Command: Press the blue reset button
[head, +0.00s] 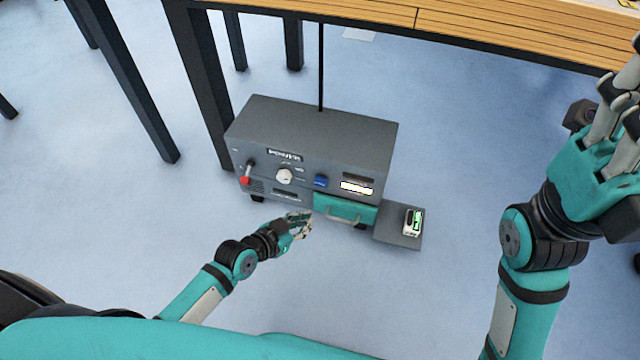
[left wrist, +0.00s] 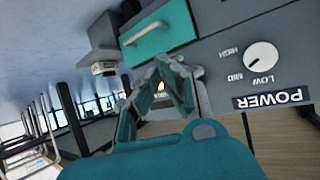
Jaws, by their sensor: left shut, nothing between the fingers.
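The blue reset button (head: 321,181) is on the front of a grey power box (head: 310,130), right of the white knob (head: 284,176) and above the teal drawer. My left gripper (head: 304,222) is shut and empty, in front of the box and below the button in the head view. In the left wrist view my left gripper's fingertips (left wrist: 172,68) are together before the upside-down panel. I cannot make out the button there; the fingers may hide it. My right gripper (head: 622,70) is raised at the right edge, its fingers apart and empty.
A red-handled switch (head: 245,176) is at the panel's left. The teal drawer (head: 345,211) has a protruding handle. A small white and green device (head: 413,222) lies on a grey plate at the right. A wooden table (head: 480,40) stands behind; the floor in front is clear.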

